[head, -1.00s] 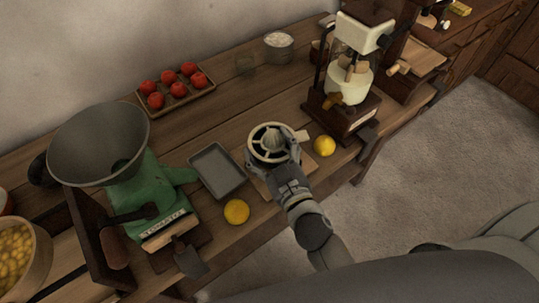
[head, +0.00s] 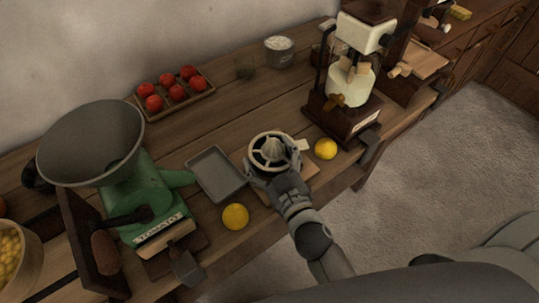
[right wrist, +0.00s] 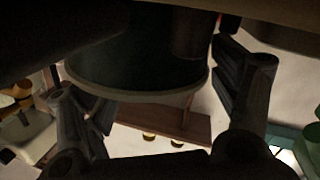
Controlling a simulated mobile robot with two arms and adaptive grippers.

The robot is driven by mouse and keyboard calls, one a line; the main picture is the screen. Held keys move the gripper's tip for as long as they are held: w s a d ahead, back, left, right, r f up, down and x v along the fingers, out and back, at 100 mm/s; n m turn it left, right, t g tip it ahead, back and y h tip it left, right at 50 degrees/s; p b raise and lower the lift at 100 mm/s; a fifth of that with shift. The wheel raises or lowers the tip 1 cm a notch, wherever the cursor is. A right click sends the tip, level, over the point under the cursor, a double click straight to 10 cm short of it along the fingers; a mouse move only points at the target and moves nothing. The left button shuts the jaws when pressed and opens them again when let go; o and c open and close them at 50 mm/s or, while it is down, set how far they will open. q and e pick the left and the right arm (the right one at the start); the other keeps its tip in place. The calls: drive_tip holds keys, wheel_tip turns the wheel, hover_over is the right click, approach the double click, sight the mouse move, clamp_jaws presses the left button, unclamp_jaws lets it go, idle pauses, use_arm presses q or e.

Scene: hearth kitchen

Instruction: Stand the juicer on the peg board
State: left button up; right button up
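The juicer (head: 272,149) is a round pale-rimmed press with a ribbed cone in its middle. It is upright over the wooden peg board (head: 312,168), which lies near the table's front edge. My right gripper (head: 272,170) comes from the front with its fingers around the juicer's body. In the right wrist view the juicer (right wrist: 140,55) is a dark cylinder between the two fingers (right wrist: 160,110). The juicer and gripper hide most of the board and any pegs. I cannot tell whether the juicer's base touches the board. My left gripper is not in view.
A grey tray (head: 243,181) lies left of the board. One lemon (head: 325,149) is at its right, another (head: 235,216) at its front left. A green mill (head: 150,190) stands left, a churn-like machine (head: 351,90) right. Tomatoes on a tray (head: 205,94) are behind.

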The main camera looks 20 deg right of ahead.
drive_tip(key=shift+o, duration=1)
drive_tip(key=shift+r+p, duration=0.45)
drive_tip(key=shift+r, duration=0.1)
drive_tip(key=shift+s+r, duration=0.1)
drive_tip(key=shift+s, duration=0.1)
drive_tip(key=s+d+b, duration=0.1)
drive_tip(key=s+b, duration=0.2)
drive_tip(key=s, duration=0.8)
drive_tip(key=shift+s+r, duration=0.3)
drive_tip(key=shift+r, duration=0.05)
